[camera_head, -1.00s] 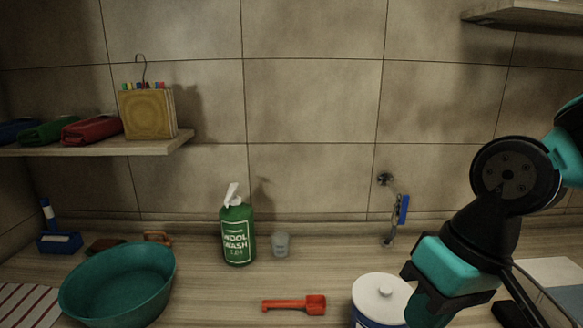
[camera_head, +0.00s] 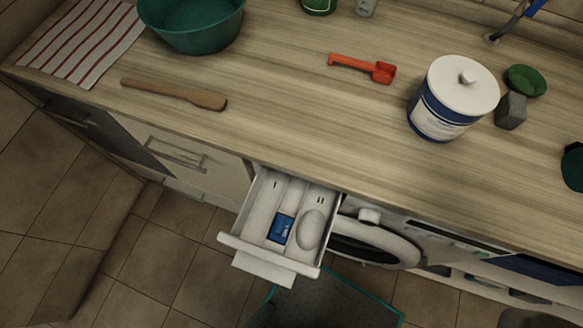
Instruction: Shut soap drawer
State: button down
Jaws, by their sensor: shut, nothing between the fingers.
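The soap drawer (camera_head: 229,241) is white and stands pulled out from under the counter, left of the washing machine's round door. It has compartments marked with strokes. A small blue packet (camera_head: 281,227) and a pale oval piece (camera_head: 311,229) lie inside it. The drawer's front panel faces the floor side and nothing touches it.
The washing machine door (camera_head: 372,240) is beside the drawer on the right. On the counter (camera_head: 290,115) are a white-lidded tub (camera_head: 450,104), a red scoop (camera_head: 364,68), a wooden paddle (camera_head: 173,94) and a teal basin (camera_head: 195,30). The tiled floor left of the drawer is clear.

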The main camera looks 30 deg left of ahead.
aim_at(312, 206)
jog(key=z, duration=0.2)
jog(key=k, duration=1)
jog(key=u, duration=1.05)
jog(key=i, duration=0.5)
jog(key=z, duration=0.05)
jog(key=k, duration=0.9)
jog(key=z, duration=0.35)
